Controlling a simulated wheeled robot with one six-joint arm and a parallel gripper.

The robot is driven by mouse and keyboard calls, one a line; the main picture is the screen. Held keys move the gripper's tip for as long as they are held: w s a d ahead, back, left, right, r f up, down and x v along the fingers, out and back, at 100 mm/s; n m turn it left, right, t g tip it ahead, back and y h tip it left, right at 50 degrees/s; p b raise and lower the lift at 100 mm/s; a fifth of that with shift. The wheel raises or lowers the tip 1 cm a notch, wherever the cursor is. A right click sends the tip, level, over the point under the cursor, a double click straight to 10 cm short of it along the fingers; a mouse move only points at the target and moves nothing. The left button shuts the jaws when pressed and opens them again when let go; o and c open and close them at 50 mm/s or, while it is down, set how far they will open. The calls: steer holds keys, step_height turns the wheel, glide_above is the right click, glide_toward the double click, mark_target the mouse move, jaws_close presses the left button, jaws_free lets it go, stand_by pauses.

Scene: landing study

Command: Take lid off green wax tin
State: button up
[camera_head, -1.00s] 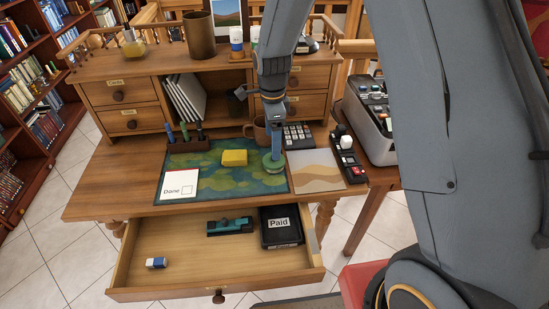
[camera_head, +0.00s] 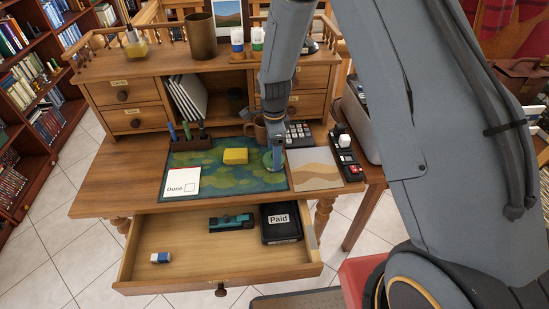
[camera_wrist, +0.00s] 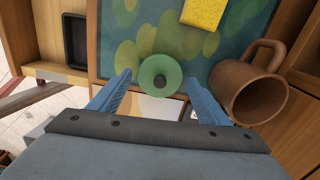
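The green wax tin (camera_head: 268,161) stands on the green patterned desk mat (camera_head: 215,180), near its right edge. My gripper (camera_wrist: 160,80) is open, with one blue finger on each side of the tin. A gap shows between each finger and the lid. In the head view my gripper (camera_head: 276,150) comes down over the tin and partly hides it.
A brown mug (camera_wrist: 252,90) stands close to the right finger in the wrist view. A yellow block (camera_head: 235,156) lies on the mat left of the tin. A calculator (camera_head: 298,134) is behind right. The open drawer (camera_head: 190,285) juts out in front.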

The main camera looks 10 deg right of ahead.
steer(key=c, duration=0.8)
steer(key=shift+o, duration=0.2)
steer(key=shift+r, duration=0.1)
